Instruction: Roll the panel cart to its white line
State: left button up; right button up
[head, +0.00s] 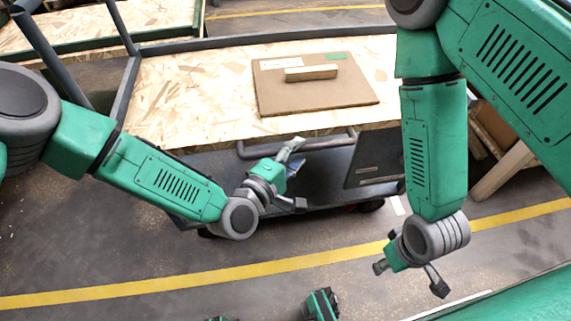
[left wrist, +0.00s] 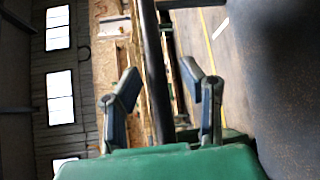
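The panel cart (head: 190,95) has a chipboard top in a grey frame, with a grey push bar (head: 320,143) along its near side. A brown panel (head: 350,92) with a wooden grip block lies flat on top. My left gripper (head: 297,174) is open at the cart's near side, close to the push bar. In the left wrist view a dark bar (left wrist: 155,75) runs between its spread fingers (left wrist: 165,92); I cannot tell how deep it sits. My right gripper (head: 409,274) is open and empty over the floor. A short white line (head: 398,205) shows on the floor beside the cart's right end.
A yellow floor stripe (head: 150,287) crosses in front of the cart. Wooden crates (head: 500,150) stand at the right, partly behind my right arm. Another chipboard-topped cart (head: 75,30) stands behind at the upper left. The floor between stripe and cart is clear.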

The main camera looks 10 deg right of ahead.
pick_arm(q)
jog(key=v, duration=1)
jog(key=shift+s, duration=0.3)
jog(key=shift+d, duration=0.15)
